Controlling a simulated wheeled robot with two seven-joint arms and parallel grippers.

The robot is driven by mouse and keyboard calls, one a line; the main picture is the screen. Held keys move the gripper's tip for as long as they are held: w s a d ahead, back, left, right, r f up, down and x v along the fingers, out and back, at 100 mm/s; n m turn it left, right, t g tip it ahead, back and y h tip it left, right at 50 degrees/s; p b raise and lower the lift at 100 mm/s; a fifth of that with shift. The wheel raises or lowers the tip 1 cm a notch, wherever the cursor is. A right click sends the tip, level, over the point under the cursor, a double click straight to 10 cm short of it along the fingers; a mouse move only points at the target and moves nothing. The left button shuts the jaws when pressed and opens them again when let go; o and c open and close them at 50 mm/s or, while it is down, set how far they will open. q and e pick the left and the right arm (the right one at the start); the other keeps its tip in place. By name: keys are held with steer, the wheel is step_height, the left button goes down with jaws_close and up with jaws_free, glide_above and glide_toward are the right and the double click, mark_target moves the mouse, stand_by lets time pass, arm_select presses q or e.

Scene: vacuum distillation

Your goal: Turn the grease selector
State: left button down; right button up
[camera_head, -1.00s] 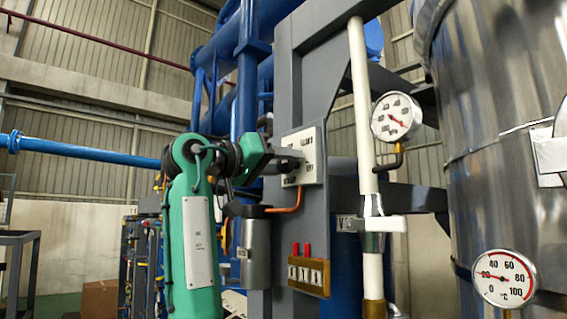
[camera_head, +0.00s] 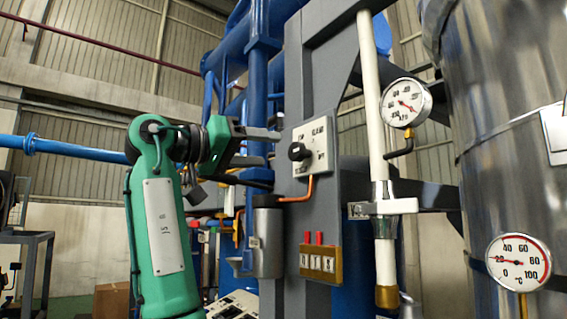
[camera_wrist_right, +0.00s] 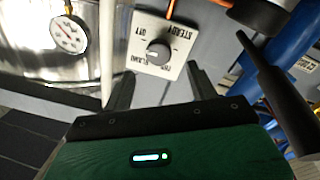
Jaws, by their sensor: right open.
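The grease selector is a black round knob (camera_head: 299,151) on a white lettered plate (camera_head: 321,133), fixed to a grey upright panel. My right gripper (camera_head: 264,147) is left of the plate, with its jaws apart and empty, and a gap shows between its tips and the knob. In the right wrist view the knob (camera_wrist_right: 157,52) lies ahead, between the lines of the two fingers (camera_wrist_right: 161,86). There the plate (camera_wrist_right: 176,24) reads OFF and STEADY, with a third word hard to read. A pale mark shows on the knob. I do not make out my left gripper.
An orange line (camera_head: 298,198) runs from below the plate to a grey metal cup (camera_head: 266,240). A brass block with red tops (camera_head: 320,262) sits lower on the panel. A white pipe (camera_head: 371,110), a pressure gauge (camera_head: 406,103) and a steel tank (camera_head: 500,130) stand to the right.

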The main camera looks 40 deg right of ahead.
steer(key=a, duration=0.3)
steer(key=w+a+b, duration=0.1)
steer(key=a, duration=0.1)
steer(key=shift+a+f, duration=0.25)
steer(key=shift+a, duration=0.1)
